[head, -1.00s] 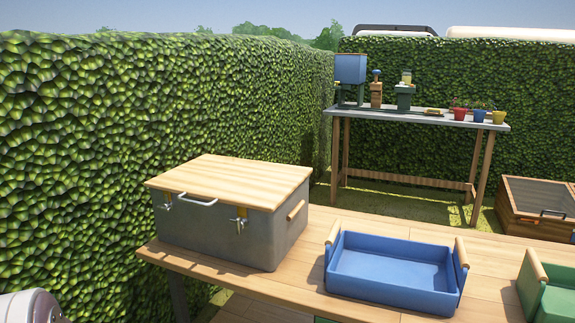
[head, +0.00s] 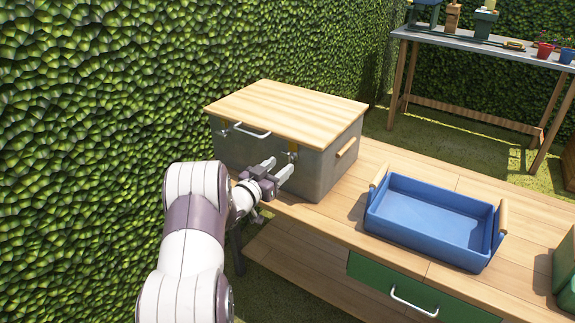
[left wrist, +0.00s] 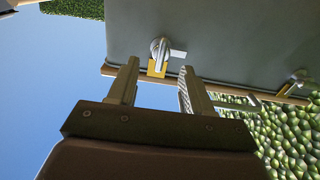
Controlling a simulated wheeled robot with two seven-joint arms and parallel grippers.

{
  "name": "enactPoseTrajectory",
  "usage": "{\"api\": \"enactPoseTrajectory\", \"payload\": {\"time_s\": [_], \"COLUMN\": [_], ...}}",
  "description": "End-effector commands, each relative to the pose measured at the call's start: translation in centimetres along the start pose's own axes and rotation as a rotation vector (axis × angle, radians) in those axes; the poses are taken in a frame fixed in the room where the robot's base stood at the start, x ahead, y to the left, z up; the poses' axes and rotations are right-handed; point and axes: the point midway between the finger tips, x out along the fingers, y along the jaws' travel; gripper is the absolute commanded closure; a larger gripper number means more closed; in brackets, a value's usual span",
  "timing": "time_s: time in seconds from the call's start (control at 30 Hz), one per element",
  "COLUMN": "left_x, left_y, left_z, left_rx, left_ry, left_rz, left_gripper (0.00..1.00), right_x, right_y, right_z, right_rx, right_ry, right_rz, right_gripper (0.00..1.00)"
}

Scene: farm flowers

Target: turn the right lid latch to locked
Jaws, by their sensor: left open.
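The grey box (head: 320,178) with a wooden lid (head: 290,108) stands on the wooden table. The right lid latch (head: 292,155) is on its front, partly behind my gripper in the head view. My left gripper (head: 280,168) is open and empty in front of the latch. Its fingertips (left wrist: 157,75) are just short of the latch, with a gap visible between them. My right gripper is not in view.
The left latch (head: 225,130) and the lid handle (head: 252,131) are on the box front. The left latch also shows in the left wrist view (left wrist: 298,80). A blue tray (head: 430,218) stands to the right on the table. A hedge (head: 90,130) is close on the left.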

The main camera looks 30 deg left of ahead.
Motion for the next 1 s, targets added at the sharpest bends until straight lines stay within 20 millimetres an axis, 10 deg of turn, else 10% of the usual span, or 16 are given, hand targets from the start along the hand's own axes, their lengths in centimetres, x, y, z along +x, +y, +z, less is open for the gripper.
{"api": "enactPoseTrajectory", "payload": {"time_s": [0.5, 0.7, 1.0], "left_x": [4.0, 4.0, 4.0], "left_y": [0.0, 0.0, 0.0], "left_z": [-0.1, -0.1, 0.1], "left_rx": [0.001, 0.001, 0.029], "left_ry": [0.000, -0.001, -0.001], "left_rz": [-0.002, -0.001, -0.001], "left_gripper": [0.50, 1.00, 1.00], "right_x": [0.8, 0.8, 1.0], "right_y": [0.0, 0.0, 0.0], "right_z": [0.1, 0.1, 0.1], "right_rx": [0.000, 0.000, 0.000], "right_ry": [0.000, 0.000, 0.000], "right_rz": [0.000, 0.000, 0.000], "right_gripper": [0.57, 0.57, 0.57]}}
